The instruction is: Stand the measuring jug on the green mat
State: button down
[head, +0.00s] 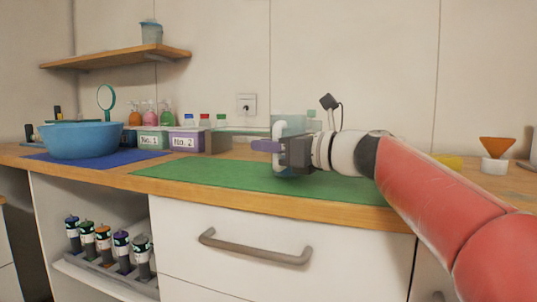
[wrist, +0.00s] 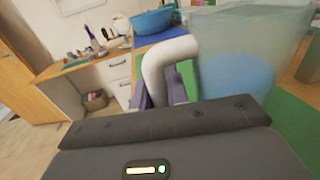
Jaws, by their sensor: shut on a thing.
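The measuring jug (head: 290,122) is translucent, with a thick white handle (wrist: 165,62). In the head view it is upright over the green mat (head: 200,178), largely hidden behind my gripper (head: 268,147). My gripper is shut on the jug's handle, with its purple fingers on either side of it. In the wrist view the jug (wrist: 245,45) fills the upper right, and something bluish shows through it. I cannot tell whether the jug's base touches the mat.
A blue bowl (head: 82,140) stands on a blue mat (head: 115,160) at the left. Labelled boxes (head: 187,140) and bottles line the back. An orange funnel (head: 497,147) stands at the right. The mat's left part is clear. A wooden shelf (head: 115,60) hangs above.

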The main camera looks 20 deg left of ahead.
jog(key=shift+f, duration=0.1)
jog(key=shift+f, duration=0.1)
jog(key=c, duration=1.4)
grip_release()
jog(key=shift+o, duration=0.2)
jog(key=shift+d, duration=0.1)
jog(key=v, duration=1.2)
jog(key=shift+r, duration=0.2)
jog(key=shift+s, duration=0.1)
